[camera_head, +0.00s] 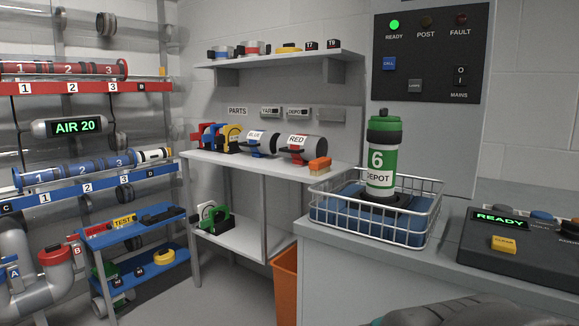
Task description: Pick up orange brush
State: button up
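The orange brush (319,165) lies on the grey workbench (345,163), at the front right part of its top. It has an orange upper body and a paler lower edge, likely bristles. It sits just right of the black cylinder labelled RED (297,140), close to it. Nothing covers the brush in this view. A dark grey rounded shape at the bottom right edge looks like part of my arm. My gripper's fingers do not show.
A wire basket (436,212) holding a green and white canister (381,160) stands on the nearer counter (330,238), right of the brush. An orange bin (285,285) stands below. A shelf (280,61) hangs above the workbench. A control box (520,255) sits at the right.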

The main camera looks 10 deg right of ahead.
aim_at(318, 166)
jog(key=i+j+z, duration=0.2)
jog(key=i+j, duration=0.65)
jog(key=i+j+z, duration=0.2)
jog(key=i+j, duration=0.8)
